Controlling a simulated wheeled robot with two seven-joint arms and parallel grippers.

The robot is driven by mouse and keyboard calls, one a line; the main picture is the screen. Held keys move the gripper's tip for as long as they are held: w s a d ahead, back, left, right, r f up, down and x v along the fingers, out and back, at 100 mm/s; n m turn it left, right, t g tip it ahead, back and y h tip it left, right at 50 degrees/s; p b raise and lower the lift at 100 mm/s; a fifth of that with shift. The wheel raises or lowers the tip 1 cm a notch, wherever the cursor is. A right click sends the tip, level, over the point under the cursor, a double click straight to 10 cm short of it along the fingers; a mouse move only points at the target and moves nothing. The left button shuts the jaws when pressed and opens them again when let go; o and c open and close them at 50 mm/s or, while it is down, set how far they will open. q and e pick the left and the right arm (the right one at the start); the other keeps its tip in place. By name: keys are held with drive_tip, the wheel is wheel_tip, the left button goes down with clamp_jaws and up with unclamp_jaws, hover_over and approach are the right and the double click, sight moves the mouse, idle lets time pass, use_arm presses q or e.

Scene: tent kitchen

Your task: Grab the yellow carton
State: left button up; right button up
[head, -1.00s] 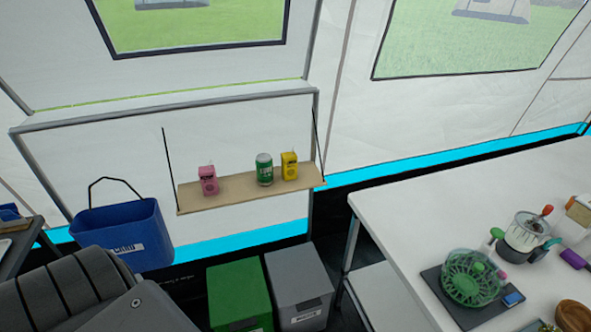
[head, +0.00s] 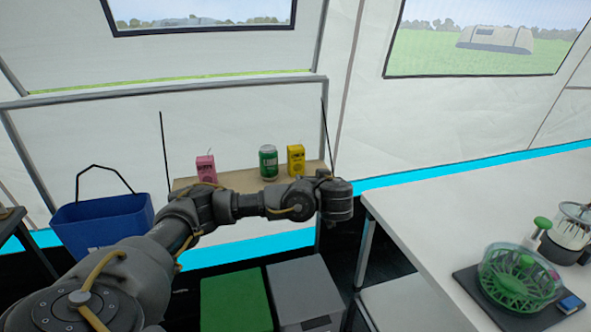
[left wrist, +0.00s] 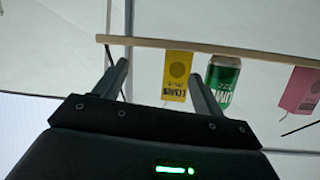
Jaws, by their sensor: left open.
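The yellow carton (head: 296,160) stands upright at the right part of a small hanging wooden shelf (head: 240,178). A green can (head: 268,162) is close to its left and a pink carton (head: 205,168) is farther left. My left arm reaches across in front of the shelf, its hand near the shelf's right end. In the left wrist view my left gripper (left wrist: 157,72) is open and empty. That view is upside down; the yellow carton (left wrist: 177,75) shows between the fingers, nearer the one beside the green can (left wrist: 222,76). My right gripper is not in view.
A blue bin (head: 100,222) hangs at the left. A green bin (head: 235,302) and a grey bin (head: 303,290) stand below the shelf. A white table (head: 440,215) with a green basket (head: 515,275) is at the right. The tent wall is behind the shelf.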

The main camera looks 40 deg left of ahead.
sight(297, 155)
use_arm(q)
drive_tip(key=s+a+r+n+y, duration=0.2)
drive_tip(key=a+r+n, duration=0.1)
drive_tip(key=r, duration=0.2)
drive_tip(key=x, duration=0.6)
drive_tip(key=shift+w+d+r, duration=0.1)
drive_tip(key=shift+w+r, duration=0.05)
drive_tip(key=shift+w, duration=0.05)
drive_tip(key=shift+w+a, duration=0.25)
drive_tip(key=shift+a, duration=0.05)
drive_tip(key=x, duration=0.4)
drive_tip(key=shift+w+a+f+p, duration=0.1)
drive_tip(key=shift+w+f+p, duration=0.1)
drive_tip(key=shift+p, duration=0.2)
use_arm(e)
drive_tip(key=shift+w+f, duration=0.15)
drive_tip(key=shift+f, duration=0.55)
use_arm(q)
drive_tip(key=c, duration=1.1)
drive_tip(key=shift+o, duration=0.2)
drive_tip(key=shift+r, duration=0.1)
